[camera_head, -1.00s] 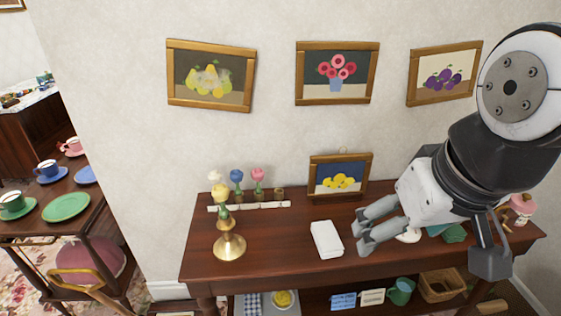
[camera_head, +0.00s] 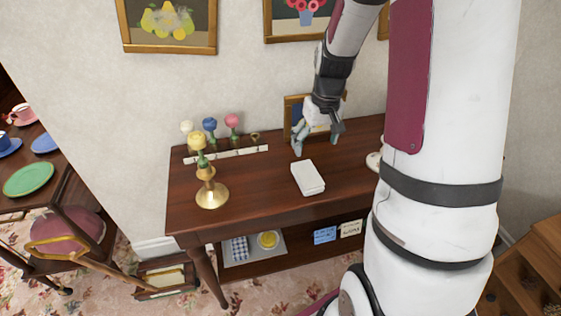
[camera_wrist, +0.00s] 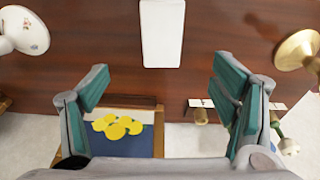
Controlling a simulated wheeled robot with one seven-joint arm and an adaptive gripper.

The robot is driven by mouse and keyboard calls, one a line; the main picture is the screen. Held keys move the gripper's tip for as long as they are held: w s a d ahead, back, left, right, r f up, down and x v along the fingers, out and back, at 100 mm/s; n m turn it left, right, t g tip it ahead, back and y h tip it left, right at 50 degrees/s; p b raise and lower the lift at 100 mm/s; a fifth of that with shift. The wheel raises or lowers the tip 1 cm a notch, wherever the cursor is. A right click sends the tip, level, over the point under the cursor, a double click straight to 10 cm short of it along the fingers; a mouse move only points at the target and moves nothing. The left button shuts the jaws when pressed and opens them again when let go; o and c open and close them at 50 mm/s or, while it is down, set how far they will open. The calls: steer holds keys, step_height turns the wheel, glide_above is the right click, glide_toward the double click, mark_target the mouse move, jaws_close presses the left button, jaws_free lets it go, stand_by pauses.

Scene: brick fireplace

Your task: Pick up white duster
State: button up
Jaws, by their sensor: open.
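The white duster appears to be the flat white rectangular block (camera_head: 308,177) lying on the dark wooden table (camera_head: 250,206). In the wrist view the white block (camera_wrist: 162,32) is at the top centre, beyond the fingertips and between their lines. My gripper (camera_head: 316,143) is open and empty, pointing down above the table, behind the block in the head view. In the wrist view my gripper (camera_wrist: 160,82) has its two green-padded fingers spread wide. Nothing touches the block.
A brass candlestick (camera_head: 211,190) stands left of the block. A white rack with coloured flowers (camera_head: 226,156) is behind it. A framed yellow-fruit picture (camera_wrist: 128,128) stands by the wall, close to my gripper. A white dish (camera_wrist: 24,30) is on the block's other side.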

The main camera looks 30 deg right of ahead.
glide_above(308, 173)
steer(key=f, duration=0.9)
steer(key=shift+s, duration=0.35)
steer(key=shift+w+a+f, duration=0.1)
steer(key=shift+w+f, duration=0.1)
steer(key=shift+f, duration=1.15)
steer(key=shift+w+f, duration=0.2)
steer(key=shift+f, duration=1.15)
steer(key=c, duration=1.2)
